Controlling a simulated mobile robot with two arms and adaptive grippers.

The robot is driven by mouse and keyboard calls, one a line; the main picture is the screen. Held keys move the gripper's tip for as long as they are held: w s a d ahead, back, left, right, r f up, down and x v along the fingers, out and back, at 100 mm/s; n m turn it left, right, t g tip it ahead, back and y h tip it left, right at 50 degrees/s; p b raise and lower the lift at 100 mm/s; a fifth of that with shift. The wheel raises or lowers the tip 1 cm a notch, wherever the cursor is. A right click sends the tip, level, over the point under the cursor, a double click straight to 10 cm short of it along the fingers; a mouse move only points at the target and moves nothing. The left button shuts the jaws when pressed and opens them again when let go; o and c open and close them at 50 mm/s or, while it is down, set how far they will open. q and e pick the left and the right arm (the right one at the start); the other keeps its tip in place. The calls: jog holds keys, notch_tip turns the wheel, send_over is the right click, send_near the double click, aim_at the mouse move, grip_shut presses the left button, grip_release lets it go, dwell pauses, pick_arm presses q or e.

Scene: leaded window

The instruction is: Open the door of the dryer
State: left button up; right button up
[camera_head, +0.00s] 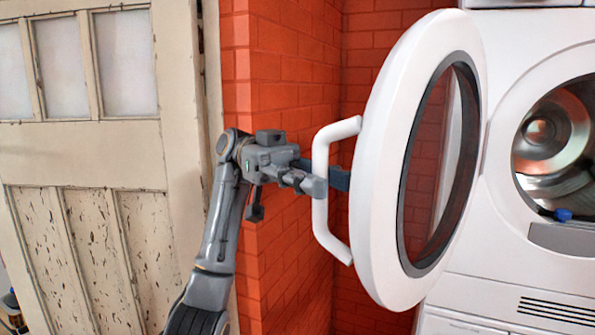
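The dryer (505,170) is the white machine at the right. Its round white door (377,185), with a dark-rimmed window, stands swung wide open to the left, and the drum opening shows. The door's white handle (320,215) is on the door's left, outer side. My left gripper (330,182) is at the middle of the handle. One finger crosses in front of the bar and the other passes behind it. How tightly the fingers close on the bar cannot be told. My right gripper is not in view.
A red brick wall (280,110) stands behind my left arm and the handle. A worn cream wooden door (100,150) with glass panes fills the left. A small blue item (563,214) shows at the drum opening's lower edge.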

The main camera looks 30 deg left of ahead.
pick_arm(q)
jog(key=v, duration=1.1)
jog(key=shift+d, duration=0.1)
